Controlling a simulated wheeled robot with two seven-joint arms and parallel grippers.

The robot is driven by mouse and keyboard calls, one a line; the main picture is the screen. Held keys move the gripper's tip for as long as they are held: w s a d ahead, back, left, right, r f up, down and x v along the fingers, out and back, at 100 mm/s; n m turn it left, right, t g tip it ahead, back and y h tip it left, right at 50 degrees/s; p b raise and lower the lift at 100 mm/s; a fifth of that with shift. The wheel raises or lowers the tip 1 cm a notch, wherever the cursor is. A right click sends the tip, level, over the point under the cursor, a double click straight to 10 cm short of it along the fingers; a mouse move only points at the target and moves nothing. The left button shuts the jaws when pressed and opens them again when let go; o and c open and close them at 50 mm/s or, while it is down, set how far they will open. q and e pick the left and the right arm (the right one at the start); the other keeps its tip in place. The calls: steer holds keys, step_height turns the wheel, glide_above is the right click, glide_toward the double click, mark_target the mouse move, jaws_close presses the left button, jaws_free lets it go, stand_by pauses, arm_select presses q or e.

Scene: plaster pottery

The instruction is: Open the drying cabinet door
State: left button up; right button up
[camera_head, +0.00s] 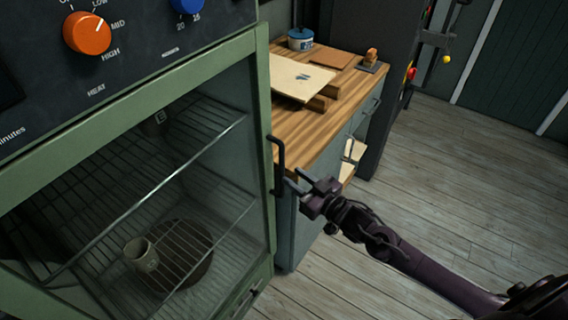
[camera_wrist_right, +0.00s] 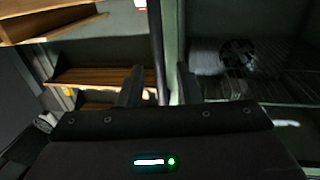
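The drying cabinet (camera_head: 262,130) has a pale green frame and fills the left of the head view. Its glass-fronted door (camera_head: 225,150) appears shut. A dark vertical bar handle (camera_head: 278,165) stands out on the right side of the door. My right gripper (camera_head: 302,182) is beside the handle's lower part. In the right wrist view the handle (camera_wrist_right: 157,50) runs down between the two spread fingers of my right gripper (camera_wrist_right: 158,88). I cannot tell whether either finger touches it. My left gripper is not in view.
Inside the cabinet are wire racks and a small beige cup (camera_head: 141,254) on a round dark board. Floor (camera_head: 460,180) at right is clear.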

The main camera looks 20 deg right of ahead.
mark_target(283, 169)
steer(key=p+x, duration=0.1)
steer(key=x, duration=0.5)
steer(key=shift+w, duration=0.1)
jaws_close()
